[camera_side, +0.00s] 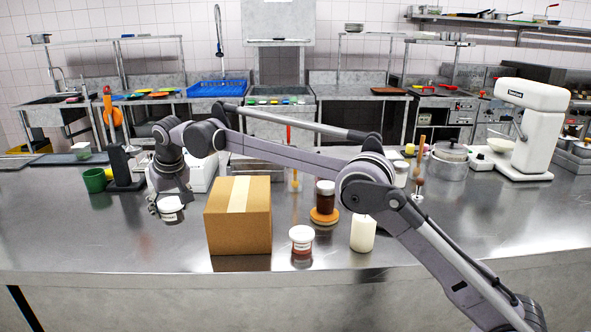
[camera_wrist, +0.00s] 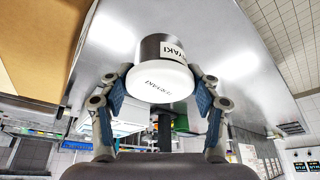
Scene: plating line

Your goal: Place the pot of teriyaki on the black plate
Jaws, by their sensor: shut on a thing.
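I see no clear black plate; a dark flat tray (camera_side: 58,159) lies at the far left of the table.
A cardboard box (camera_side: 238,222) stands just right of my gripper. Beyond it are a white-lidded tub (camera_side: 302,238), a dark jar (camera_side: 325,192) on a wooden coaster and a white candle (camera_side: 363,233). A green mug (camera_side: 95,180) stands to the left. The front left table is clear.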

